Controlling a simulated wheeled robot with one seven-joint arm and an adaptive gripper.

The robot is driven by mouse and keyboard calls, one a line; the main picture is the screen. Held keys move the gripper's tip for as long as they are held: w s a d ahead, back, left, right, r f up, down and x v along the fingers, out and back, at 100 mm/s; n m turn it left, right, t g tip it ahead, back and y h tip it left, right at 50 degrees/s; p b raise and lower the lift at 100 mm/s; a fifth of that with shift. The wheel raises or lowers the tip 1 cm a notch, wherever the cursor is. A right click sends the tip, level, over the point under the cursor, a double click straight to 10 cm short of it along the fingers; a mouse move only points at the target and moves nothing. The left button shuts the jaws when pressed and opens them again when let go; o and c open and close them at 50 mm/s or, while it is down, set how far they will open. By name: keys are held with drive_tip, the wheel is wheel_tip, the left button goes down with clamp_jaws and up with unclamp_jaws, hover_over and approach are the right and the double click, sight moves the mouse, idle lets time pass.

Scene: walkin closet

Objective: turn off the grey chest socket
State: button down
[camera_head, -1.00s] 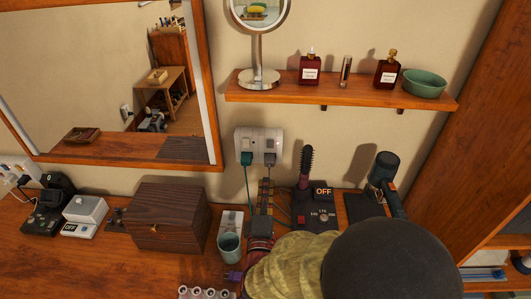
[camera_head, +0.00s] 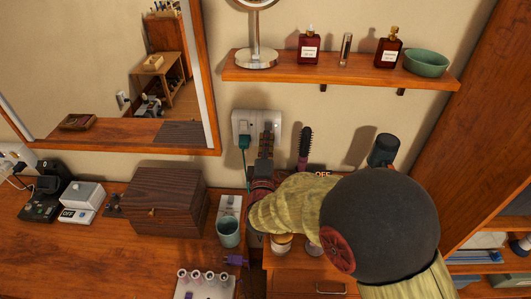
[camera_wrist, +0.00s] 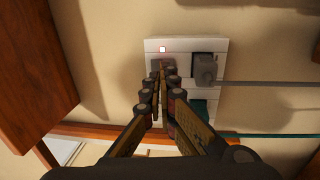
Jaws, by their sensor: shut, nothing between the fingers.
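A white double wall socket plate (camera_head: 279,121) is on the wall above the wooden counter; it also shows in the wrist view (camera_wrist: 218,45). A grey plug (camera_wrist: 204,68) sits in one outlet and a teal plug (camera_wrist: 199,107) in the other. The teal plug (camera_head: 244,142) shows at the left of the plate in the head view, where my gripper hides the grey one.
A shelf (camera_head: 300,73) with bottles and a green bowl (camera_head: 427,63) is above the socket. Grey and teal cords cross the wrist view.

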sight(268, 126)
drive_tip(key=shift+w+r, duration=0.1)
drive_tip(key=shift+w, duration=1.15)
